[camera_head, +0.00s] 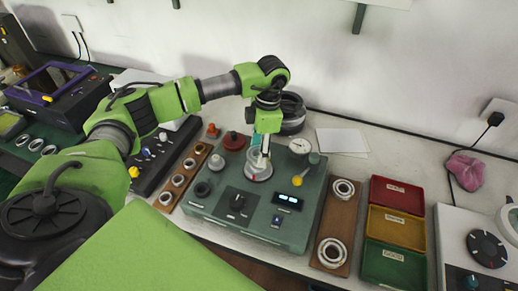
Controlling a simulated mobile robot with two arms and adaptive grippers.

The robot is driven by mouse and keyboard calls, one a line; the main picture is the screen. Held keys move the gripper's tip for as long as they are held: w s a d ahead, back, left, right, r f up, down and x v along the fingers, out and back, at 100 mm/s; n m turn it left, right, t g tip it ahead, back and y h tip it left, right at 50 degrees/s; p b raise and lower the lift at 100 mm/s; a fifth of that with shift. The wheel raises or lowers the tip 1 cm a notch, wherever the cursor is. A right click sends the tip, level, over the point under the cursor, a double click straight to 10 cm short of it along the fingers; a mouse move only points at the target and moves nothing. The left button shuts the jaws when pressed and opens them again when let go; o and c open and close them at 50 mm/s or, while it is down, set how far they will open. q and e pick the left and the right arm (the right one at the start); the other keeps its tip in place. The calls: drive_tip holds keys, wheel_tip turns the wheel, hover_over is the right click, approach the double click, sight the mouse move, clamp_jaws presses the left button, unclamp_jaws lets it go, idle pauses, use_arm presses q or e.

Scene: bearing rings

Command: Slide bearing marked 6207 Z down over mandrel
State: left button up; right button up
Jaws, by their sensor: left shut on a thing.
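My left gripper (263,152) points down at the green tester box (218,208). It is shut, with a pale metal ring, apparently a bearing (259,166), at its fingertips. The ring is over the round metal seat on top of the box. The mandrel is hidden by the fingers and ring, so I cannot tell whether the ring is around it or above it. The marking 6207 Z is not legible. Other bearings lie on the right wooden board (333,226), one at the back (343,188) and a larger one in front (331,252). My right gripper is not in view.
Red, yellow and green trays (395,265) stand right of the board. A dial gauge (299,146) and a yellow-knobbed lever (297,181) are close to my left gripper. A wooden strip with rings (166,197) lies left of the box. White paper (342,141) lies behind.

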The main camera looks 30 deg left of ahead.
use_arm(q)
drive_tip(key=shift+f, duration=0.1)
idle(0.6)
drive_tip(key=shift+f+b, duration=0.75)
drive_tip(key=shift+b, duration=0.1)
drive_tip(key=shift+f, duration=0.15)
idle(0.5)
drive_tip(key=shift+f+b, duration=0.4)
drive_tip(key=shift+b, duration=0.15)
drive_tip(key=o, duration=1.5)
